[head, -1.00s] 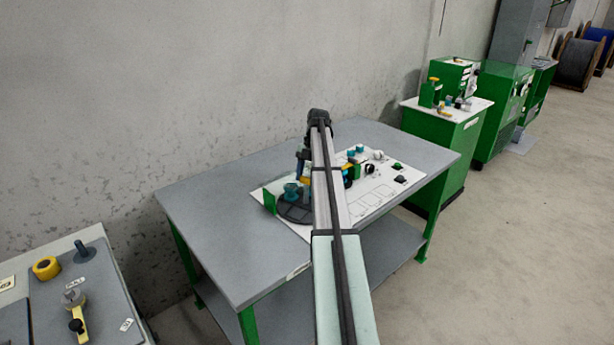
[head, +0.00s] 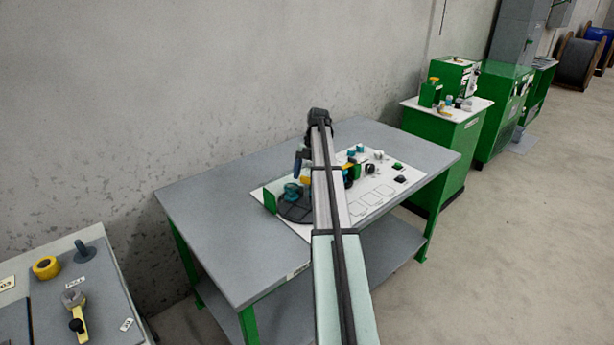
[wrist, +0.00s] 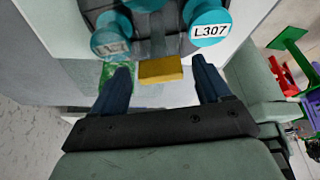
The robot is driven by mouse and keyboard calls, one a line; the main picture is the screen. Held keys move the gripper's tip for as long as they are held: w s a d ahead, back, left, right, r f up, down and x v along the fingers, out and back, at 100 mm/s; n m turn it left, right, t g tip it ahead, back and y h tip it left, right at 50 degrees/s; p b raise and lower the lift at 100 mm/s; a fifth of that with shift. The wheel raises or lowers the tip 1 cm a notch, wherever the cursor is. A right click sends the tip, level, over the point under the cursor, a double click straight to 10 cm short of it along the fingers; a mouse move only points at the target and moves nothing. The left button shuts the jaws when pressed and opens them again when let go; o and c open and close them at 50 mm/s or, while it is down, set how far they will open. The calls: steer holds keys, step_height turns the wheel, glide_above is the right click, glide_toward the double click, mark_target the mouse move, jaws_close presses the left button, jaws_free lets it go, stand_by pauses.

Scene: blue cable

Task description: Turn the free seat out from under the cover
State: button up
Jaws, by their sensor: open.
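A dark round turntable (head: 296,209) sits on the white board on the bench, partly hidden behind my arm. A teal knob-like piece (head: 291,191) stands on it. In the wrist view, two teal round pieces show at the top, one (wrist: 209,27) labelled L307 and the other (wrist: 111,40) with an unreadable label. A yellow block (wrist: 160,71) appears between my open fingers, with gaps on both sides. My gripper (wrist: 161,65) is open and empty; in the head view its blue fingers (head: 299,160) are tilted above the turntable. I cannot make out which part is the cover or the free seat.
A green upright plate (head: 269,200) stands at the turntable's left. The white board (head: 385,188) carries several small parts at the right. The grey bench (head: 215,215) is bare at the left. A panel (head: 95,290) with yellow parts stands at the lower left.

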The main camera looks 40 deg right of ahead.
steer(key=shift+w+d+r, duration=0.15)
steer(key=shift+d+r, duration=0.2)
steer(key=shift+r, duration=0.1)
steer(key=w+d, duration=0.1)
steer(key=d, duration=0.2)
steer(key=w+d, duration=0.1)
steer(key=d, duration=0.3)
steer(key=w+d, duration=0.1)
steer(key=d, duration=0.2)
steer(key=shift+w+d, duration=0.25)
steer(key=shift+w, duration=0.05)
steer(key=shift+d, duration=0.3)
steer(key=shift+c, duration=0.4)
